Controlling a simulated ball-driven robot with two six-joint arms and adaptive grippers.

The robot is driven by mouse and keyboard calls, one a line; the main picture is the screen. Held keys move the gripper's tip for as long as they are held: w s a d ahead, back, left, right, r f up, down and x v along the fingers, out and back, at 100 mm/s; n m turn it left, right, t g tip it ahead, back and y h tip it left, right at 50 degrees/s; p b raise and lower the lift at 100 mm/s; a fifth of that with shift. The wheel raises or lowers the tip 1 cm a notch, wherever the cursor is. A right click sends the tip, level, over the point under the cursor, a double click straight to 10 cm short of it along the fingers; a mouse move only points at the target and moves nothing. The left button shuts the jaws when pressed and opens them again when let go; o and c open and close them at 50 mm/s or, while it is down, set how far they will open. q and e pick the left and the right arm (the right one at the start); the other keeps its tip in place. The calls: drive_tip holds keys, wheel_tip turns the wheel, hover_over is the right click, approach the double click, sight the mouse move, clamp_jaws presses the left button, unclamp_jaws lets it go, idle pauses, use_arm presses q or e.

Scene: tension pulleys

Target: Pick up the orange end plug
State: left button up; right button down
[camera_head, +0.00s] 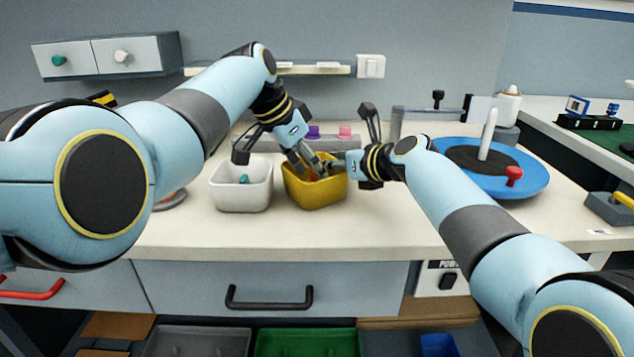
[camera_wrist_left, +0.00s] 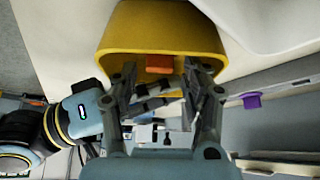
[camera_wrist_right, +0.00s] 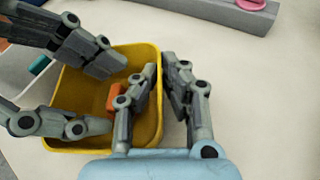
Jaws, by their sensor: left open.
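The orange end plug (camera_wrist_right: 113,97) lies inside the yellow bin (camera_head: 315,195), near one of its walls. It also shows in the left wrist view (camera_wrist_left: 160,62), beyond my left fingertips and roughly between them. My left gripper (camera_head: 308,160) is open and empty, pointing down into the yellow bin; its spread fingers also show in the right wrist view (camera_wrist_right: 88,95). My right gripper (camera_wrist_right: 161,72) has its fingers close together on either side of the yellow bin's right wall and appears shut on it. The plug is mostly hidden in the head view.
A white bin (camera_head: 240,197) with a teal part (camera_head: 244,179) stands left of the yellow bin. A grey rack behind holds a purple part (camera_head: 313,132) and a pink part (camera_head: 345,131). A blue turntable (camera_head: 515,187) stands right. The counter front (camera_head: 400,235) is clear.

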use_arm(q)
drive_tip(key=shift+x, duration=0.95)
drive_tip(key=c, duration=0.6)
drive_tip(key=shift+o, duration=0.2)
drive_tip(key=shift+c, duration=0.4)
drive_tip(key=shift+a+r, duration=0.15)
drive_tip(key=shift+c, duration=1)
drive_tip(key=shift+s+a+r, duration=0.2)
drive_tip(key=shift+r, duration=0.1)
wheel_tip(320, 180, up, 6)
drive_tip(key=s+a, duration=0.5)
drive_tip(key=a, duration=0.3)
drive_tip(key=s+a, duration=0.5)
drive_tip(key=a, duration=0.3)
drive_tip(key=shift+s, duration=0.25)
drive_tip(key=shift+r, duration=0.1)
